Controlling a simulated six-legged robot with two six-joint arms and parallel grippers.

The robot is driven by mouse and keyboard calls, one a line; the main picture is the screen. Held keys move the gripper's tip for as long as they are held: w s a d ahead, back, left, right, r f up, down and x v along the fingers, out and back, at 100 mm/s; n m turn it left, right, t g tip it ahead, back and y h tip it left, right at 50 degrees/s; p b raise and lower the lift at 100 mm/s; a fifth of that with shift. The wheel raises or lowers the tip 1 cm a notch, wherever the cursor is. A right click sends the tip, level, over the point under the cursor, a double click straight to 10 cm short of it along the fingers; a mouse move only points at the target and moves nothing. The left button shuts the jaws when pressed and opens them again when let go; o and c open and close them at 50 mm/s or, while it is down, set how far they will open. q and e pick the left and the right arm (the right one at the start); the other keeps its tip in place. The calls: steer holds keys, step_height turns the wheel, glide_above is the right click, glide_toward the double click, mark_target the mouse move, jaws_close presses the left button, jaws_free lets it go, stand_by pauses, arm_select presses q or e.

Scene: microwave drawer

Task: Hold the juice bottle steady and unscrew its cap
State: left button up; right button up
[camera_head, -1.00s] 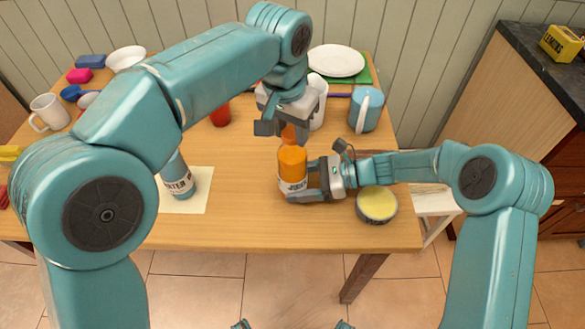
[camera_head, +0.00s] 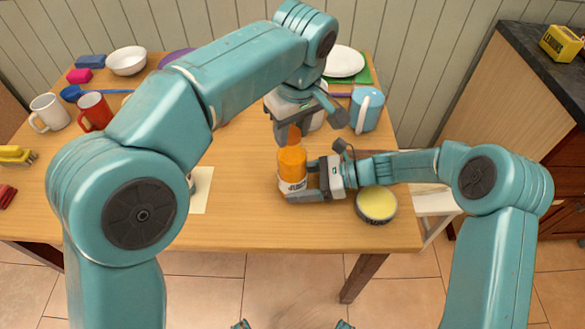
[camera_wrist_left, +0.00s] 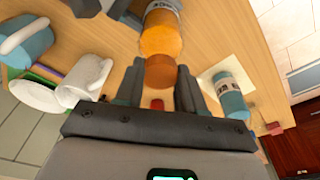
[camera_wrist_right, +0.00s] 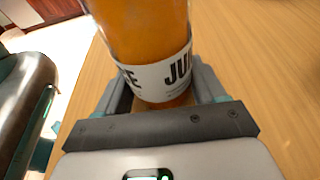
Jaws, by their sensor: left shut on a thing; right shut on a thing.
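The orange juice bottle (camera_head: 291,163) with a white label stands upright near the table's front edge. It also shows in the left wrist view (camera_wrist_left: 162,35) and fills the upper middle of the right wrist view (camera_wrist_right: 150,30). My right gripper (camera_head: 308,181) is shut on the bottle's body from the right, with fingers on both sides at label height (camera_wrist_right: 160,90). My left gripper (camera_head: 288,128) is above the bottle and shut on its orange cap (camera_wrist_left: 160,72). The cap is in line with the bottle's neck. I cannot tell whether a gap separates them.
A round tin with a yellow top (camera_head: 376,203) stands just right of my right gripper. A blue mug (camera_head: 366,110) and a white plate (camera_head: 344,63) are behind. A blue bottle (camera_wrist_left: 230,95) stands on pale paper to the left, mostly hidden by my left arm in the head view.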

arm_select(q)
steer(key=shift+a+n, duration=0.1)
steer(key=shift+n, duration=0.4)
arm_select(e)
steer(key=shift+d, duration=0.1)
arm_select(q)
steer(key=shift+r, duration=0.3)
steer(key=shift+r, duration=2.35)
arm_select(e)
steer(key=o, duration=1.6)
